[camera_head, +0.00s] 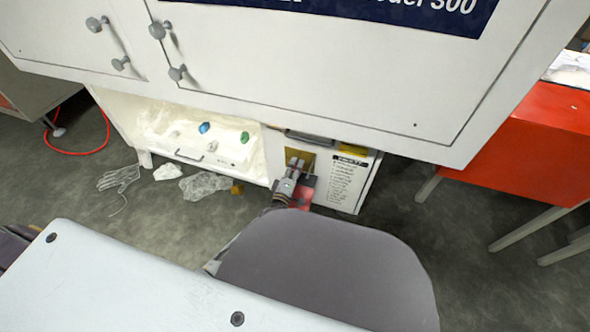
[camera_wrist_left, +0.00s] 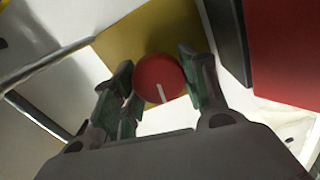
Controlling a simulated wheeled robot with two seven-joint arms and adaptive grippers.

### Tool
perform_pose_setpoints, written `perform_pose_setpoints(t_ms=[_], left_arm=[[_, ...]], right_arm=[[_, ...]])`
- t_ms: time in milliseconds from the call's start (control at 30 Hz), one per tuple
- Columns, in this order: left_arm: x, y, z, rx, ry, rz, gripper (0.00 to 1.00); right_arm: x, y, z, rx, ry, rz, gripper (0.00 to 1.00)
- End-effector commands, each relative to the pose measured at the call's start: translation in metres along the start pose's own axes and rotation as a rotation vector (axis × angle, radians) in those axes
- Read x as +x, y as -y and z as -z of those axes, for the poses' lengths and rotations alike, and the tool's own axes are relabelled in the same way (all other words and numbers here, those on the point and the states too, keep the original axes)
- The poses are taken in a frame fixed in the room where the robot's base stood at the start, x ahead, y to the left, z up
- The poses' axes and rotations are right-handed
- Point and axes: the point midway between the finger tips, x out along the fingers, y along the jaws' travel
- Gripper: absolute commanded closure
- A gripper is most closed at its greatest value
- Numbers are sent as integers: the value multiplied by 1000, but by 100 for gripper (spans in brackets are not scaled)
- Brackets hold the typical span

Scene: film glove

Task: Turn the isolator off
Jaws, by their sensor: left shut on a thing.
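The isolator is a round red knob (camera_wrist_left: 160,77) with a white line mark, set on a yellow plate (camera_wrist_left: 122,40) in the left wrist view. The white mark points down toward my gripper in that view. My left gripper (camera_wrist_left: 160,84) has its green-padded fingers on both sides of the knob, shut on it. In the head view my left gripper (camera_head: 296,168) reaches the yellow plate (camera_head: 302,155) on the low white cabinet front. The knob is largely hidden there by the gripper. My right gripper does not show.
A white panel with printed text (camera_head: 345,178) is right of the isolator. A clear-covered bin (camera_head: 212,157) with coloured items is to the left. Plastic film gloves (camera_head: 203,186) lie on the floor. A red cabinet (camera_head: 535,140) stands at the right. The large white machine body overhangs above.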

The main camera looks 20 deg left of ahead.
Motion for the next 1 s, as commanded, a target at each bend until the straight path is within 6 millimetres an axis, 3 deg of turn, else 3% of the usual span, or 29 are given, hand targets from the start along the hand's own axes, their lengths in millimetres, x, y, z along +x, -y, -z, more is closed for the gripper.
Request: perform_pose_setpoints(t_ms=[333, 867, 900, 1000], left_arm=[[0, 2, 1, -172, -2, 0, 81], [0, 1, 1, -202, -2, 0, 81], [0, 1, 1, -201, -2, 0, 52], [0, 1, 1, -201, -2, 0, 39]], right_arm=[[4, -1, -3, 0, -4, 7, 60], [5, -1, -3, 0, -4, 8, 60], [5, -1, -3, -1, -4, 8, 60], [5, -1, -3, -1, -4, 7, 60]])
